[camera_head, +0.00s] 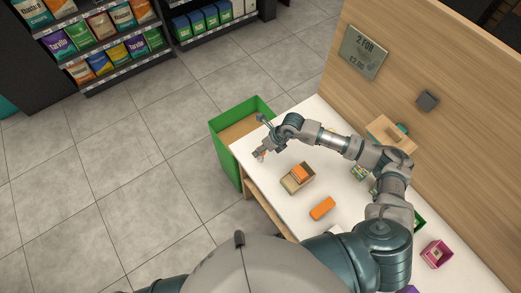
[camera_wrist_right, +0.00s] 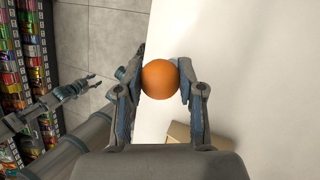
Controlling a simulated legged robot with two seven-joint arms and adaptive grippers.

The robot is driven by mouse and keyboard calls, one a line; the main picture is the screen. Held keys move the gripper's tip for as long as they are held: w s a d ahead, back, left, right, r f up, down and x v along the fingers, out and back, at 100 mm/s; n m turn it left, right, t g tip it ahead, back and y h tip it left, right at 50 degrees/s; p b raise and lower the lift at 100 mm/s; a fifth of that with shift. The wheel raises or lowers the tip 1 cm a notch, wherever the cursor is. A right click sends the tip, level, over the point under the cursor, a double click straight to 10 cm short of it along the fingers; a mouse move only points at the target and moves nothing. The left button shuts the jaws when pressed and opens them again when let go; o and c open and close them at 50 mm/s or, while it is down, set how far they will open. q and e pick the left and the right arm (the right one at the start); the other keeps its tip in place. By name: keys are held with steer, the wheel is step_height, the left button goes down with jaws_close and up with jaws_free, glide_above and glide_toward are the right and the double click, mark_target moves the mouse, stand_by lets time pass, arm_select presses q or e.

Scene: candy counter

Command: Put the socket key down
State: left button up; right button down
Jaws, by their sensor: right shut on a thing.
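My right gripper (camera_head: 262,151) is over the left end of the white counter (camera_head: 320,120), near its edge. In the right wrist view its two fingers (camera_wrist_right: 160,82) are closed on opposite sides of a round orange thing (camera_wrist_right: 160,79). It looks like a ball, and I cannot make out any socket key shape in it. Whether it touches the counter is unclear. My left gripper (camera_wrist_right: 88,83) shows only in the right wrist view, at the left over the floor, with its fingers apart and nothing visible between them.
A cardboard box with an orange item in it (camera_head: 297,178) and an orange block (camera_head: 322,208) lie on the counter. A green bin (camera_head: 225,150) stands at its left end. A pink box (camera_head: 436,254) is at lower right.

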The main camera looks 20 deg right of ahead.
steer(key=shift+w+d, duration=0.4)
steer(key=shift+d, duration=0.05)
steer(key=f, duration=0.1)
steer(key=d+f, duration=0.1)
steer(key=f, duration=0.1)
steer(key=shift+f+p, duration=0.25)
steer(key=shift+p, duration=0.1)
steer(key=shift+a+f, duration=0.1)
steer(key=shift+a, duration=0.35)
steer(key=c, duration=0.9)
jaws_free()
steer(key=shift+a, duration=0.25)
steer(key=shift+o, duration=0.9)
steer(key=shift+a, duration=0.1)
steer(key=shift+d, duration=0.35)
steer(key=shift+d+r, duration=0.2)
steer(key=shift+d, duration=0.1)
arm_select(q)
steer(key=shift+s+d+r+b, duration=0.1)
steer(key=shift+d+b, duration=0.2)
steer(key=shift+b, duration=0.15)
arm_select(e)
steer(key=v, duration=1.1)
steer(key=shift+d+r, duration=0.2)
steer(key=shift+r, duration=0.05)
